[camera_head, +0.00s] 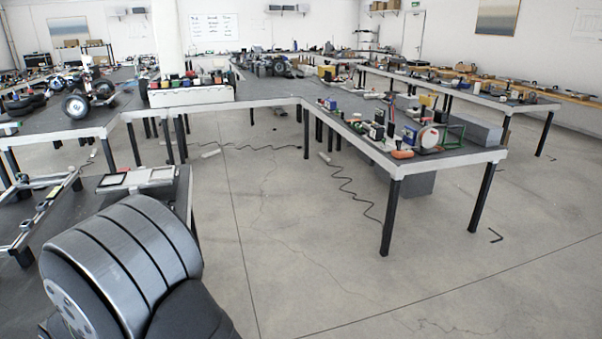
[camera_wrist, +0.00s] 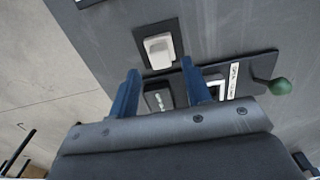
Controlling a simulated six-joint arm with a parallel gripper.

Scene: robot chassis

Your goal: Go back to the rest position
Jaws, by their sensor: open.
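My gripper (camera_wrist: 162,92) shows in the wrist view, its two blue fingers spread apart with nothing between them. Beyond the fingertips is a grey panel (camera_wrist: 105,38) with a white rocker-like block (camera_wrist: 158,48) on a dark square plate. A second dark plate with a small fitting (camera_wrist: 158,97) is partly hidden between and behind the fingers. In the head view my gripper is not visible; only a dark, rounded part of my own arm fills the lower left.
A green knob (camera_wrist: 280,87) on a dark plate lies right of the fingers. In the head view, a cluttered workbench (camera_head: 440,158) stands to the right and another table (camera_head: 60,118) to the left. Open concrete floor (camera_head: 290,240) lies between, with several black coiled cables.

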